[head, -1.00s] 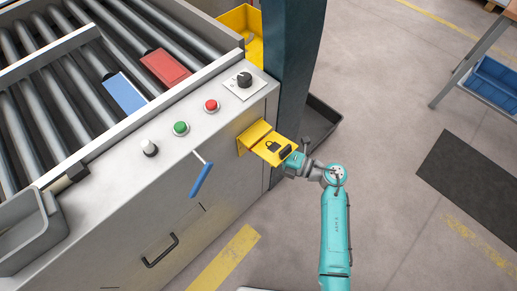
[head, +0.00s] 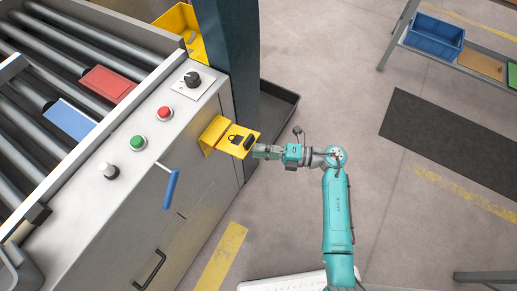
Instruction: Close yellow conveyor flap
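The yellow flap (head: 238,140) sticks out from the side of the conveyor housing, to the left of my gripper. It carries a dark padlock mark and a black handle-like piece near its outer edge. A yellow bracket (head: 213,130) joins it to the grey panel. My gripper (head: 258,152) is just right of the flap's outer edge, pointing left. The fingers are small here, and I cannot tell whether they touch the flap or how far they are apart.
The conveyor panel carries a black knob (head: 192,78), a red button (head: 165,112), a green button (head: 138,142) and a blue-handled lever (head: 171,188). A dark post (head: 228,60) stands behind the flap. A black tray (head: 280,105) lies on the floor beyond.

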